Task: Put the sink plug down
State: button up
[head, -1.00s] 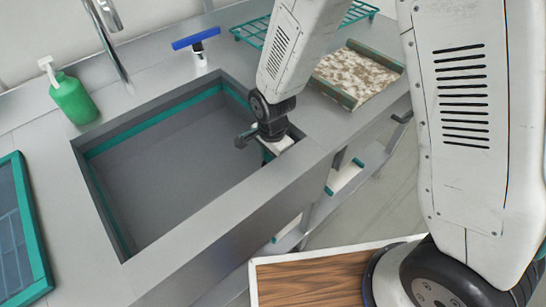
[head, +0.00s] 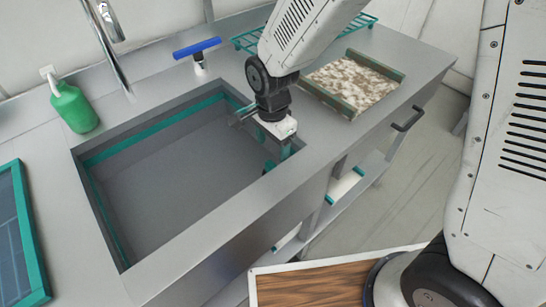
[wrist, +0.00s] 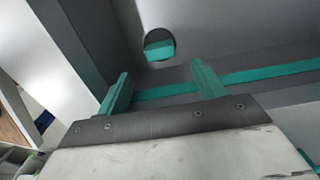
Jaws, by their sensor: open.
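My gripper (head: 277,158) is at the right end of the sink basin (head: 185,185), with its teal fingers pointing down. In the wrist view the two fingers of my gripper (wrist: 160,80) stand apart with nothing between them. Beyond the fingertips, a small round teal-and-grey disc (wrist: 159,46) with a dark edge shows against the grey basin surface. It looks like the sink plug, apart from the fingers, though I cannot tell whether it sits in a drain. In the head view the arm and basin wall hide it.
A speckled board (head: 352,82) lies on the counter at right, near a teal wire rack (head: 245,40). A teal-framed panel (head: 18,235) is at left. The basin's left part is clear.

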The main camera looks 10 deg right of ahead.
jog(key=s+d+r+n, duration=0.2)
jog(key=s+d+r, duration=0.1)
jog(key=d+r, duration=0.35)
jog(key=s+d+r+n, duration=0.25)
jog(key=d+r, duration=0.25)
jog(key=r, duration=0.3)
jog(key=s+d+r+n, duration=0.3)
jog(key=s+d, duration=0.1)
jog(key=s, duration=0.3)
jog(key=s+d+r+n+t, duration=0.1)
jog(key=s+d+r+n, duration=0.2)
jog(key=s, duration=0.4)
jog(key=shift+d+r+n, duration=0.35)
jog(key=shift+d+r, duration=0.15)
jog(key=shift+d, duration=0.75)
